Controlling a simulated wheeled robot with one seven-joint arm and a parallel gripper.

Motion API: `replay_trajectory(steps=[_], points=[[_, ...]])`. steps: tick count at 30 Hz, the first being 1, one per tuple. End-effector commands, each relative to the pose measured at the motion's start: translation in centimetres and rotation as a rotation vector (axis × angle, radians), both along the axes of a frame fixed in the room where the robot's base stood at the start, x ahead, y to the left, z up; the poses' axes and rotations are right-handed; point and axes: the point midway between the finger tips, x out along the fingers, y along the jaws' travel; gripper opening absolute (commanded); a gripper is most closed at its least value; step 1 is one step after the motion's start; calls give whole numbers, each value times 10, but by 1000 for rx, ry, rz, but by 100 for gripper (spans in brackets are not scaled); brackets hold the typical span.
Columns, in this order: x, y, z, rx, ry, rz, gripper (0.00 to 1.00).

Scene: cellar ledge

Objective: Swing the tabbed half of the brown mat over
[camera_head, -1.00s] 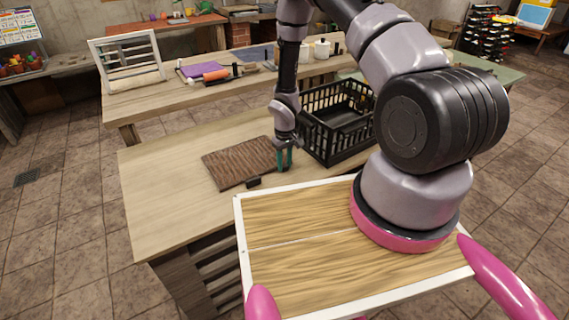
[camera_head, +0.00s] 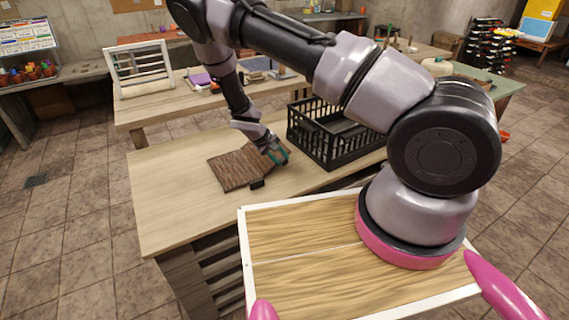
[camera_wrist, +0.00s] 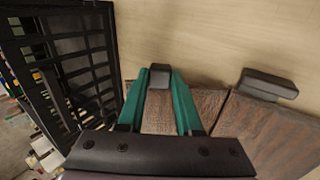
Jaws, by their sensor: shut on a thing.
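The brown mat (camera_head: 232,168) lies on the near wooden table, with a woven dark-brown surface. In the wrist view a seam splits it into two halves; the tabbed half (camera_wrist: 205,102) is under my fingers and the other half (camera_wrist: 262,125) is to the right. My gripper (camera_head: 279,157) is tilted at the mat's right side. Its teal fingers (camera_wrist: 160,82) are shut on the dark grey tab (camera_wrist: 160,92). I cannot tell how far the held half is raised. A small dark block (camera_wrist: 268,84) sits at the other half's edge; it also shows in the head view (camera_head: 257,184).
A black slatted crate (camera_head: 325,150) stands on the table just right of my gripper and close to it. The wooden tabletop (camera_head: 165,190) is bare left of the mat. Another table with tools stands behind.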

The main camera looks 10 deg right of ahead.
Motion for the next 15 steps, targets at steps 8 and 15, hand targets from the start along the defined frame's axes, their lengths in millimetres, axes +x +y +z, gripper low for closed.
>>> replay_trajectory(steps=[8, 15], points=[[-7, 23, 15, -254, -83, 8, 0], [-14, 43, 24, -470, -154, 8, 0]])
